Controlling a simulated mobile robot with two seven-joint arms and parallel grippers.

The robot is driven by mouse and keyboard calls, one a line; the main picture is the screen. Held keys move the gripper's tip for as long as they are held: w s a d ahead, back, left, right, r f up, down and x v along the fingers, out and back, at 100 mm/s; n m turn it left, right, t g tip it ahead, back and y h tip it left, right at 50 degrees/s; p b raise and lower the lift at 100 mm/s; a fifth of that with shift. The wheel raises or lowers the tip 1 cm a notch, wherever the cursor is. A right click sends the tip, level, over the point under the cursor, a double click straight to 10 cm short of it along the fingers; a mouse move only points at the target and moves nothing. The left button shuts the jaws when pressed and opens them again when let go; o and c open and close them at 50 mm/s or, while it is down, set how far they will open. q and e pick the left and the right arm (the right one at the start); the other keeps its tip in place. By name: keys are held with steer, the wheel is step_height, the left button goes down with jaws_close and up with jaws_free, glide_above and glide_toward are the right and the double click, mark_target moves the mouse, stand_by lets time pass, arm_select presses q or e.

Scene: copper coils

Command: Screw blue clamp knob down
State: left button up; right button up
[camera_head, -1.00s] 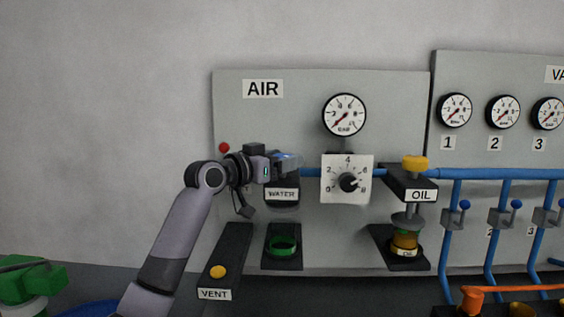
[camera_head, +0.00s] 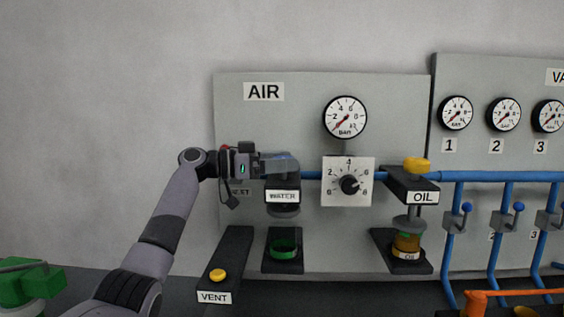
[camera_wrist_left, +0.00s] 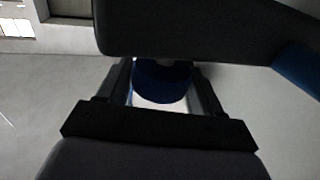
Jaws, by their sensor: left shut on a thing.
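The blue clamp knob (camera_wrist_left: 162,82) shows in the left wrist view between the two fingers of my left gripper (camera_wrist_left: 165,90), which is shut on it. In the head view my left gripper (camera_head: 284,164) reaches in from the left above the WATER label (camera_head: 283,196), and only a sliver of blue shows at its fingers. A dark round clamp plate (camera_head: 283,211) hangs under the WATER bracket. Below it, apart, a green ring (camera_head: 284,248) sits on a dark lower bracket (camera_head: 284,266). My right gripper is not in view.
The OIL station (camera_head: 410,190) with its yellow knob (camera_head: 416,164) stands to the right. A square dial (camera_head: 348,182) lies between the stations, under a pressure gauge (camera_head: 345,117). A VENT button (camera_head: 218,275) is at lower left. A blue pipe (camera_head: 500,176) runs along the right panel.

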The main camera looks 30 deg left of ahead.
arm_select(q)
steer(key=shift+f+g, duration=0.1)
steer(key=shift+g, duration=0.2)
steer(key=o, duration=1)
steer(key=shift+c, duration=0.2)
steer(key=shift+r, duration=0.55)
step_height(320, 180, up, 19)
steer(key=p, duration=0.1)
steer(key=shift+p, duration=0.35)
steer(key=shift+d+f, duration=0.1)
